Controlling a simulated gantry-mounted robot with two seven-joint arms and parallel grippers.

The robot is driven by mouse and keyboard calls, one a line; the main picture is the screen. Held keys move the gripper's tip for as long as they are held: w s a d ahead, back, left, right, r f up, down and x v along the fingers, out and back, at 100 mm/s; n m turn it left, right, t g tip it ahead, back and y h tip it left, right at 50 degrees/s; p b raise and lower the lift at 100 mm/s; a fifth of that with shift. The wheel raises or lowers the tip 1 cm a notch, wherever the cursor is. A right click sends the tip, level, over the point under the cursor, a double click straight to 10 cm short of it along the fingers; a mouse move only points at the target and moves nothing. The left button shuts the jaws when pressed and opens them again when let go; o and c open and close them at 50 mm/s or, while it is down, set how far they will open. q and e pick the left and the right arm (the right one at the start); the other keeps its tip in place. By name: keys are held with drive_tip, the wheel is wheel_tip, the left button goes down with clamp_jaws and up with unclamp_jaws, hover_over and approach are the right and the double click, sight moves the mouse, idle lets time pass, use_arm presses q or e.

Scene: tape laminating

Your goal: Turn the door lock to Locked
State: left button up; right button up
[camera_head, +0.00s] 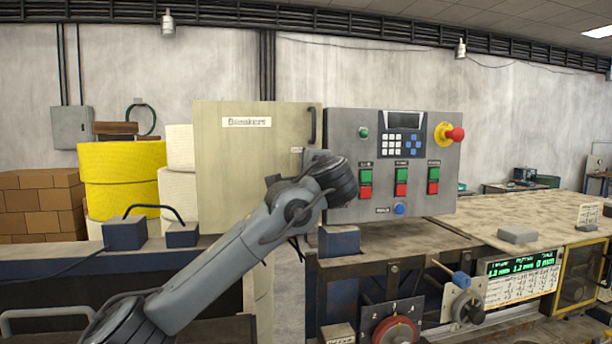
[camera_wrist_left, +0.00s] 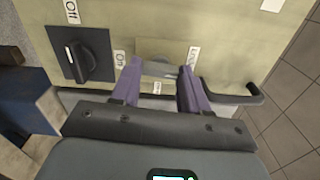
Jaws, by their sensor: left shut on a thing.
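The beige cabinet door (camera_head: 250,160) carries a label reading "Breakers" and a dark handle (camera_head: 312,126) at its upper right. My left arm reaches up to the door's right edge, and its wrist hides the lock and fingers in the head view. In the left wrist view, my left gripper (camera_wrist_left: 160,69) has its two purple fingers on either side of the small grey lock knob (camera_wrist_left: 158,68) and is shut on it. A white label (camera_wrist_left: 193,56) sits beside the right finger; its text is hard to read. My right gripper is not in view.
A black rotary switch (camera_wrist_left: 91,62) with Off and On labels is left of the fingers in the left wrist view. The door handle (camera_wrist_left: 232,97) is close on the right. A grey control panel (camera_head: 347,150) with a red emergency button (camera_head: 455,135) stands right of the door.

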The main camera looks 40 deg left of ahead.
use_arm(q)
drive_tip(key=shift+n, duration=0.5)
drive_tip(key=o, duration=1.1)
drive_tip(key=shift+c, duration=0.2)
drive_tip(key=b+v, duration=0.3)
drive_tip(key=v, duration=0.8)
